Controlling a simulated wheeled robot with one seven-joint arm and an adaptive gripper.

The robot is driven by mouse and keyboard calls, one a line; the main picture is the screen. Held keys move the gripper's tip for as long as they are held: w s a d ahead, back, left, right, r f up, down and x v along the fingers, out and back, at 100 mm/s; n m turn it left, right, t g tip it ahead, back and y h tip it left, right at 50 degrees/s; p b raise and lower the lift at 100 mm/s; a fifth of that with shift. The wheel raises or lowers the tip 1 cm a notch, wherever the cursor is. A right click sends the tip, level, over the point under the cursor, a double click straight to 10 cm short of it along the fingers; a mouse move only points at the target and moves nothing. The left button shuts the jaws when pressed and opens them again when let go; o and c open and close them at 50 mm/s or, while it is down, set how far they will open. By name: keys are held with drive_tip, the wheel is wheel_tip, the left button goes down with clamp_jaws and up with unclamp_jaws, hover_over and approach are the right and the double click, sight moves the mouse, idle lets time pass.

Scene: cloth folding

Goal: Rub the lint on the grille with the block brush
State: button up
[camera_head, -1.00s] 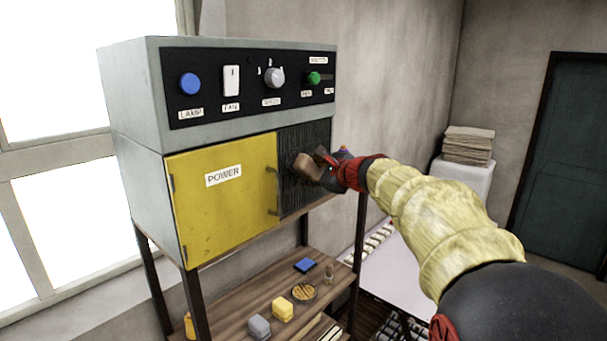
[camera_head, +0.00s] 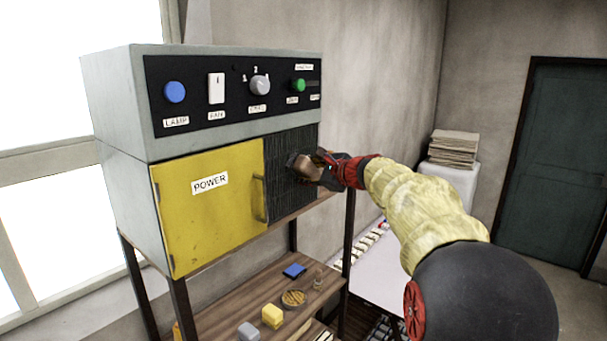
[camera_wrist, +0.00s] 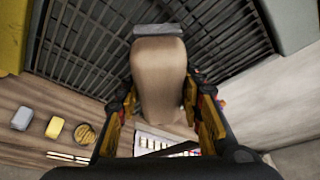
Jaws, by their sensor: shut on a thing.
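The block brush (camera_head: 308,166) has a wooden back and is held between the fingers of my gripper (camera_head: 325,170). In the wrist view the brush (camera_wrist: 158,80) points toward the grille, with a grey strip at its far end. My gripper (camera_wrist: 160,118) is shut on it from both sides. The dark ribbed grille (camera_head: 290,192) is on the cabinet front, right of the yellow POWER door (camera_head: 212,207). It fills the upper wrist view (camera_wrist: 95,40). The brush end is at or very near the grille; contact cannot be told. I cannot make out any lint.
The yellow door's handle (camera_head: 259,197) stands out just left of the grille. The control panel (camera_head: 236,88) with knobs is above. The wooden shelf below (camera_head: 225,318) holds a blue block (camera_head: 294,271), a round brown item (camera_head: 293,298), a yellow block (camera_head: 272,316) and a grey block (camera_head: 248,331).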

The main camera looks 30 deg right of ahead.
drive_tip(key=shift+w+d+p, duration=0.15)
drive_tip(key=shift+w+d, duration=0.15)
drive_tip(key=shift+d, duration=0.5)
drive_tip(key=shift+w+d+p, duration=0.1)
drive_tip(key=shift+w+d, duration=0.2)
drive_tip(key=shift+d, duration=0.55)
drive_tip(key=shift+w+d+p, duration=0.15)
drive_tip(key=shift+w+d, duration=0.15)
drive_tip(key=shift+d, duration=0.5)
drive_tip(key=shift+s+d+f+b, duration=0.1)
drive_tip(key=shift+s+d+b, duration=0.1)
drive_tip(key=shift+s, duration=0.2)
drive_tip(key=shift+s+d+b, duration=0.1)
drive_tip(key=shift+s+b, duration=0.1)
drive_tip(key=shift+s, duration=0.2)
drive_tip(key=shift+s+d+b, duration=0.25)
drive_tip(key=shift+s, duration=0.45)
drive_tip(key=shift+s+d+b, duration=0.2)
drive_tip(key=shift+s+b, duration=0.05)
drive_tip(key=shift+s, duration=0.4)
drive_tip(key=shift+s+d+b, duration=0.25)
drive_tip(key=shift+s, duration=0.45)
drive_tip(key=s, duration=0.1)
drive_tip(key=s+d+b, duration=0.1)
drive_tip(key=shift+s, duration=0.4)
